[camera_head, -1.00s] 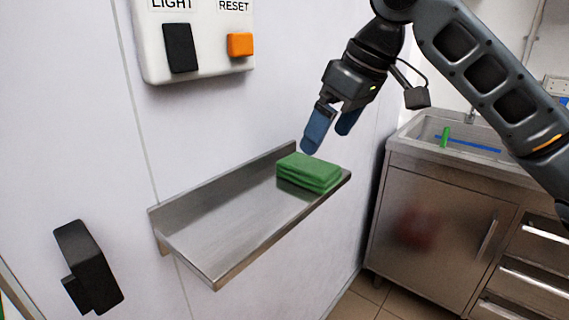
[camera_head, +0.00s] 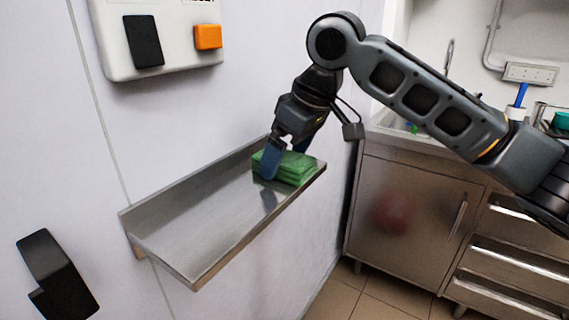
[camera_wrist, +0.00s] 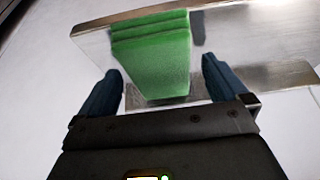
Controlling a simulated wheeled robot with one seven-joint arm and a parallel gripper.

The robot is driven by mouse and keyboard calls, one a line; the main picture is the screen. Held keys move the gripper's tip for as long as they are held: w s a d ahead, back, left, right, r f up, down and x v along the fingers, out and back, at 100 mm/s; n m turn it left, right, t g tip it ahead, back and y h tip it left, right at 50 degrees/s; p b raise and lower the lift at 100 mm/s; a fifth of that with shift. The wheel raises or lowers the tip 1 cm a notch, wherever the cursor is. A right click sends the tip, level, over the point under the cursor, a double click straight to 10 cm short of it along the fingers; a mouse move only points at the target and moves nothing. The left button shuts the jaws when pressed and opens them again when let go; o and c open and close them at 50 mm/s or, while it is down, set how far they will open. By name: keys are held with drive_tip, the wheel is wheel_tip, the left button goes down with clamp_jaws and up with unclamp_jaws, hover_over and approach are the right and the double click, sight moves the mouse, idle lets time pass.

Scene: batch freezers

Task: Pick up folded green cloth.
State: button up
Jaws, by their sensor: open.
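The folded green cloth (camera_head: 290,168) lies in a neat stack at the far right end of a steel wall shelf (camera_head: 190,225). My gripper (camera_head: 285,160) is open, with its blue fingers reaching down around the cloth. The near finger stands in front of the cloth's left part, and the other shows behind it. In the wrist view, the cloth (camera_wrist: 155,60) sits between the two spread fingers, with a gap on each side. My gripper also shows in the wrist view (camera_wrist: 163,85). I cannot tell whether either finger touches the cloth.
The shelf has a raised back edge against the white wall, and its left part is bare. A switch box with a black switch (camera_head: 144,41) and orange button (camera_head: 208,37) hangs above. A black wall bracket (camera_head: 55,275) is lower left. A steel cabinet (camera_head: 410,205) stands right.

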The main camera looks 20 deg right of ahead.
sight(294, 158)
drive_tip(key=shift+c, duration=0.3)
drive_tip(key=c, duration=1.1)
drive_tip(key=shift+r, duration=0.1)
drive_tip(key=shift+r, duration=0.45)
drive_tip(key=v, duration=0.3)
drive_tip(key=shift+w+d+r, duration=0.15)
drive_tip(key=shift+w+r, duration=0.05)
drive_tip(key=shift+r, duration=0.25)
drive_tip(key=s+d+r, duration=0.1)
drive_tip(key=d+r, duration=0.1)
drive_tip(key=d, duration=0.1)
drive_tip(key=s+d+r, duration=0.2)
drive_tip(key=d, duration=0.1)
drive_tip(key=s+d+r, duration=0.2)
drive_tip(key=d, duration=0.1)
drive_tip(key=shift+s+d+r+b, duration=0.1)
drive_tip(key=shift+r+b, duration=0.05)
drive_tip(key=shift+b, duration=0.2)
drive_tip(key=o, duration=0.6)
drive_tip(key=c, duration=0.4)
